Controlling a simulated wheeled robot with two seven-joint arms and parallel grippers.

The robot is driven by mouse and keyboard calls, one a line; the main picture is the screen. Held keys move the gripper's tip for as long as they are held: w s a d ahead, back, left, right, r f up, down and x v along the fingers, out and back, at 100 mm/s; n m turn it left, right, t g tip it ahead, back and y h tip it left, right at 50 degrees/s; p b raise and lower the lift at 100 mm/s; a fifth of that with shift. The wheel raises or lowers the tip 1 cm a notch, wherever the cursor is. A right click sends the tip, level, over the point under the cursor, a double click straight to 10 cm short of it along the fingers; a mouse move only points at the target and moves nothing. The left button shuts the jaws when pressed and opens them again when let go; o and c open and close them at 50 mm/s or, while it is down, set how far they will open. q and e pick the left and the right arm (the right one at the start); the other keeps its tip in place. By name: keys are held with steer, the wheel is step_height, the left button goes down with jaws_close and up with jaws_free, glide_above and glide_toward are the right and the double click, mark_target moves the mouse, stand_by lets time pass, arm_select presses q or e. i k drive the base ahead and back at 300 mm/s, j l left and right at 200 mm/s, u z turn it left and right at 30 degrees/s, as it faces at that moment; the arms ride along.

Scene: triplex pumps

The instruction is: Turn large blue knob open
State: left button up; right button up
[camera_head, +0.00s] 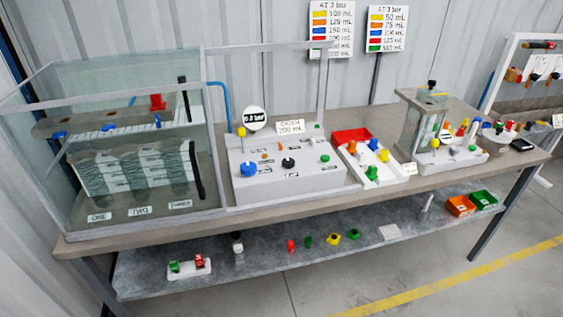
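The large blue knob (248,169) sits on the front left of a white control box (300,180) in the middle of the table. A black knob (288,163) and a green knob (325,159) are to its right on the same box. A yellow ball on a thin stem (241,132) stands behind the blue knob, near a round gauge (255,119). How far the blue knob is turned is too small to tell. Neither of my grippers shows in the head view.
A glass tank (130,150) stands left of the box. A white tray of coloured parts (375,165) and a smaller clear tank (422,120) stand right. Small parts lie on the lower shelf (270,250). The floor in front (400,260) is clear.

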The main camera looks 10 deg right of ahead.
mark_target(247, 168)
steer(key=k+l+z, duration=0.1)
steer(key=z, duration=0.25)
steer(key=k+l+z, duration=0.1)
steer(key=l+z, duration=0.25)
steer(key=k+l+z, duration=0.1)
steer(key=z, duration=0.25)
